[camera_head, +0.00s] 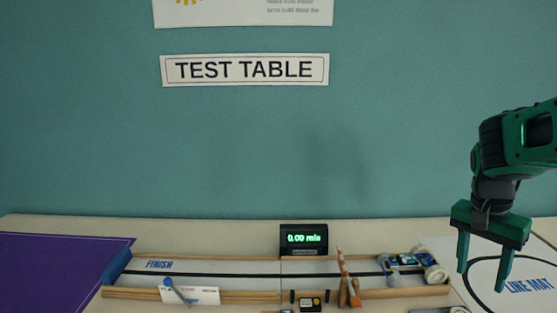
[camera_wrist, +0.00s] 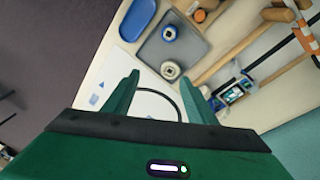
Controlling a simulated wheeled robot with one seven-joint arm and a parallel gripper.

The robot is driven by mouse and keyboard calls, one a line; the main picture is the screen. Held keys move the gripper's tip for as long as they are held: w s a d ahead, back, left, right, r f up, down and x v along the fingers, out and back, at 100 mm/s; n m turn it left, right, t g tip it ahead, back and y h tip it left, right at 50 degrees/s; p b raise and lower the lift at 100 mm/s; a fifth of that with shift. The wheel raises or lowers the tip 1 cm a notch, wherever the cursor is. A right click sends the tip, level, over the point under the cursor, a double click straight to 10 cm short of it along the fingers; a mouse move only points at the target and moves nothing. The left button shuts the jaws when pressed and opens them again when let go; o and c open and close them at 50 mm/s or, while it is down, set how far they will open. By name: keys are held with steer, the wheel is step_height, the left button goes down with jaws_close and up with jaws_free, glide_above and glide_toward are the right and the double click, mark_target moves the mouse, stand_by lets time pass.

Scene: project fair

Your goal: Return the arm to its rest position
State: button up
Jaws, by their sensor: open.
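My gripper (camera_head: 484,264) is at the right of the head view, pointing down in front of the line mat (camera_head: 528,272). Its two green fingers are apart with nothing between them. In the wrist view my gripper (camera_wrist: 163,95) also shows empty, above the white mat with its black curved line. My arm comes in from the right edge of the head view, raised above the table.
A track with wooden rails (camera_head: 215,296) runs along the table. The wrist view shows a grey tray (camera_wrist: 190,53) and a blue dish (camera_wrist: 137,19).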

steer(key=s+a+n+y, duration=0.1)
steer(key=s+n, duration=0.1)
steer(key=s, duration=0.6)
steer(key=s+a+f+n+y, duration=0.1)
steer(key=s+a+n, duration=0.1)
steer(key=s, duration=0.6)
steer(key=shift+s+n+t, duration=0.15)
steer(key=shift+n+t, duration=0.15)
steer(key=shift+n, duration=0.4)
